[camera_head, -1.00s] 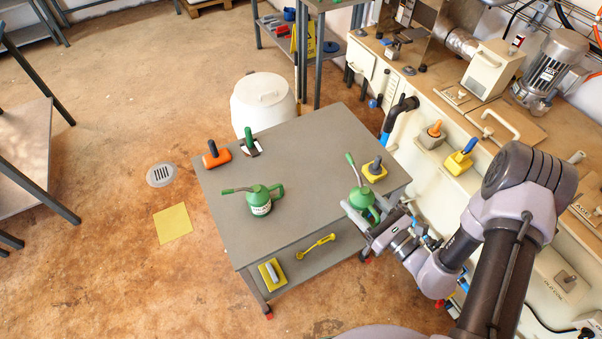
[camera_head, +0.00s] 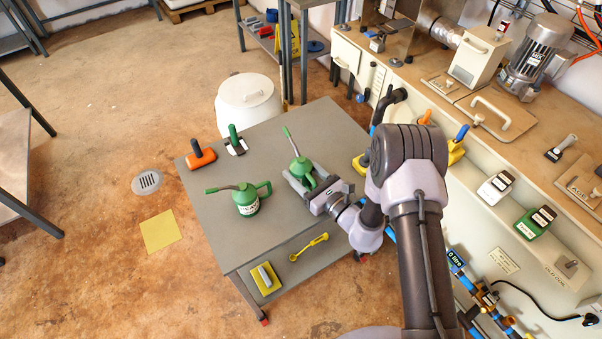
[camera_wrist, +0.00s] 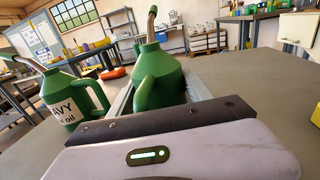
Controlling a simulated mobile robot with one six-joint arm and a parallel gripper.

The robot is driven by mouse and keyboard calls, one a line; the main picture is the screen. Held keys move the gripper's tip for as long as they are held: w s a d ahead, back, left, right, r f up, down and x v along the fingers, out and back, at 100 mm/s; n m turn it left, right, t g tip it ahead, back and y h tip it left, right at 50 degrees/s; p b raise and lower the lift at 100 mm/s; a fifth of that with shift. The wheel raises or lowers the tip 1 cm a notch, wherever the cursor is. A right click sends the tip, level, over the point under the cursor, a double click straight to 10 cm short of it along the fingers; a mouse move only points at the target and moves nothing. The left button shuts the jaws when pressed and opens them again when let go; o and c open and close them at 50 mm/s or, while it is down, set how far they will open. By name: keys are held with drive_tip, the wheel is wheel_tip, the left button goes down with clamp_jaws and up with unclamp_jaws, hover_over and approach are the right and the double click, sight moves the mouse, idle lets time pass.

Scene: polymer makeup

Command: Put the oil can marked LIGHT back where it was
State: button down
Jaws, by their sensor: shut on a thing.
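My gripper (camera_head: 304,184) is shut on a green oil can (camera_head: 302,169) with a long spout, over the right part of the grey table (camera_head: 272,142). The can is roughly upright. It also shows between the jaws in the wrist view (camera_wrist: 158,75). No label shows on its visible side. I cannot tell whether its base touches the table. A second green oil can (camera_head: 246,202), to the left of the held one, stands on the table. It also shows at the left of the wrist view (camera_wrist: 75,100), with "HEAVY oil" on its white label.
An orange-headed tool (camera_head: 200,156) and a green-handled tool (camera_head: 236,142) lie at the table's far left. A yellow block (camera_head: 359,165) at the right edge is partly hidden by my arm. The lower shelf holds a yellow tool (camera_head: 310,247). The table's front is clear.

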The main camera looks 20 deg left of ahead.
drive_tip(key=shift+c, duration=2.3)
unclamp_jaws()
